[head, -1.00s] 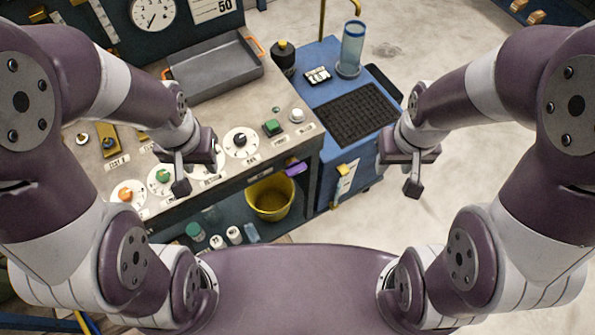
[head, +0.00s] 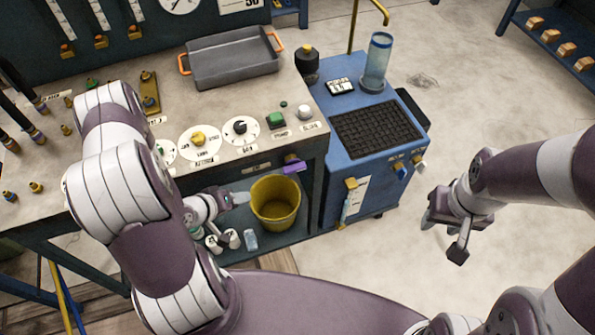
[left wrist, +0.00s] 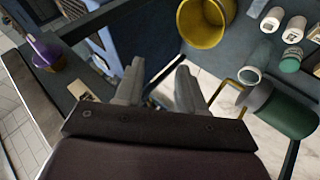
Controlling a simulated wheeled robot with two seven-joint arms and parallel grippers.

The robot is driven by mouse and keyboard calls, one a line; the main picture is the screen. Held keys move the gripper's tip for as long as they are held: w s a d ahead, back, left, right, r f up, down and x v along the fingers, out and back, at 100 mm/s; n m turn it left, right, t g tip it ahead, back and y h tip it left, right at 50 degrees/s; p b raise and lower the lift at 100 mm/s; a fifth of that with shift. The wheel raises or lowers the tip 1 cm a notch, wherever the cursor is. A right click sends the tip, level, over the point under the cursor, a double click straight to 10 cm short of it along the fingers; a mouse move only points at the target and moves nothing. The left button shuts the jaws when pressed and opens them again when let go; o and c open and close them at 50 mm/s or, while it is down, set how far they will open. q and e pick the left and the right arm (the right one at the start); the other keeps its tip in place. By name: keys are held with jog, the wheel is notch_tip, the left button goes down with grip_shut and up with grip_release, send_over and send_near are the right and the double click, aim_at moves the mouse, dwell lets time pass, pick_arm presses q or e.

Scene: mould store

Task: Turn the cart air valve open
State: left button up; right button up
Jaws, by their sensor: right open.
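The blue cart (head: 350,178) stands right of the bench. Two small valve knobs sit on its front right edge: a blue one (head: 402,172) and a pale yellowish one (head: 420,165). Their labels are too small to read, so I cannot tell which is the air valve. My left gripper (head: 240,198) is low under the bench edge, beside the yellow bucket; its fingers (left wrist: 158,75) are apart and empty in the left wrist view. My right gripper (head: 443,238) is open and empty, right of the cart and apart from the knobs.
The yellow bucket (head: 275,205) stands on the lower shelf with several small bottles and cans beside it; it also shows in the left wrist view (left wrist: 205,25). The floor right of the cart is clear.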

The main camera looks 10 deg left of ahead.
aim_at(288, 174)
pick_arm(q)
jog(key=d+r+n+t+h+b, duration=0.1)
jog(key=d+r+n+t+h, duration=0.4)
jog(key=d+r+t+h, duration=0.15)
jog(key=shift+t+y, duration=0.25)
jog(key=x, duration=1.1)
jog(key=shift+w+d+f, duration=0.2)
jog(key=shift+d+f, duration=0.05)
jog(key=shift+d, duration=0.15)
grip_shut()
